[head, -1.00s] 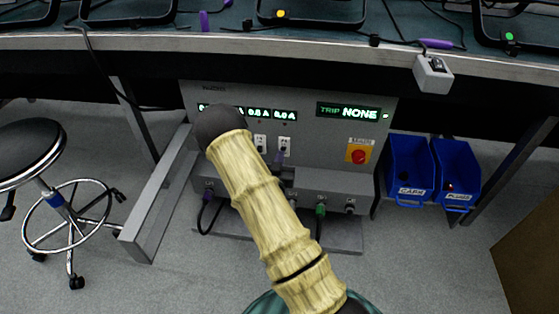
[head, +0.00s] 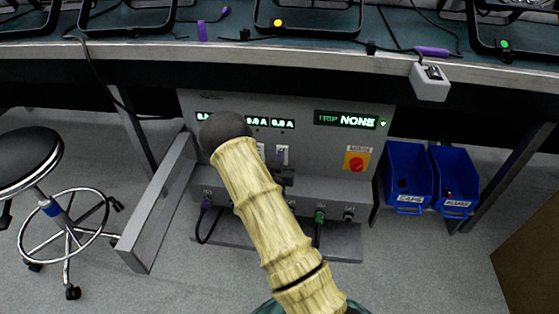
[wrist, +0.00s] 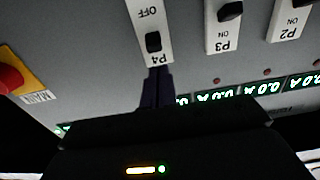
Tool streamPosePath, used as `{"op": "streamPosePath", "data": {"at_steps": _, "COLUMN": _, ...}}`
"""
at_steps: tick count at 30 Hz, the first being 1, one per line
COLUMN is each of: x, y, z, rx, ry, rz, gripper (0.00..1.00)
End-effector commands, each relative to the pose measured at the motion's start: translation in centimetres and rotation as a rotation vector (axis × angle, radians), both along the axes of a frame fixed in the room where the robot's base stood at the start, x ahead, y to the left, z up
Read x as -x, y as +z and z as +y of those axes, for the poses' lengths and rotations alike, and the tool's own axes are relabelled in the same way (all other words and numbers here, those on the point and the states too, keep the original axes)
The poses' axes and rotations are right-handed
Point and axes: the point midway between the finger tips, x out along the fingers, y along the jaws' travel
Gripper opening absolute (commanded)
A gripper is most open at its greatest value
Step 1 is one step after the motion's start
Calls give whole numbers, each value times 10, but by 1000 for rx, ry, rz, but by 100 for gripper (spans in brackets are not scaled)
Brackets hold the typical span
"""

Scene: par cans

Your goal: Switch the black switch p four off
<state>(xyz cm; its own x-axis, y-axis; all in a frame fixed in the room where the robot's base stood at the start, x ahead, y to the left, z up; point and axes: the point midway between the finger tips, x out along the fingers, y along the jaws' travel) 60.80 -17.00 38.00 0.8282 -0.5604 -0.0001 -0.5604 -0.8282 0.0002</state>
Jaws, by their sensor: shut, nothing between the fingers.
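The black switch P4 (wrist: 153,42) sits on a white plate in the wrist view, which shows the panel upside down. Its lever is at the end by the P4 label, away from the OFF mark. My gripper (wrist: 158,74) is shut and empty. Its dark fingertips are at the label end of the P4 plate, close to the lever; I cannot tell whether they touch the panel.
Switches P3 (wrist: 230,12) and P2 (wrist: 300,3) stand beside P4. A red emergency button (head: 356,161) is on the panel's right. Blue bins (head: 408,180) hang further right. The bench edge (head: 300,48) runs above; a stool (head: 30,155) stands left.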

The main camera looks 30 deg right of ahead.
Motion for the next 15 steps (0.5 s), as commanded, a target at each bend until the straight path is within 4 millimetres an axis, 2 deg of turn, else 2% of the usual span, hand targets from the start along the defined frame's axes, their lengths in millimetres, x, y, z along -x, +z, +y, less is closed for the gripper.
{"op": "streamPosePath", "data": {"at_steps": 11, "x": -13, "y": 0, "z": -9, "rx": 0, "ry": 0, "rz": -1, "gripper": 0}}
{"op": "streamPosePath", "data": {"at_steps": 15, "x": -12, "y": -8, "z": -8, "rx": 0, "ry": 0, "rz": 0, "gripper": 0}}
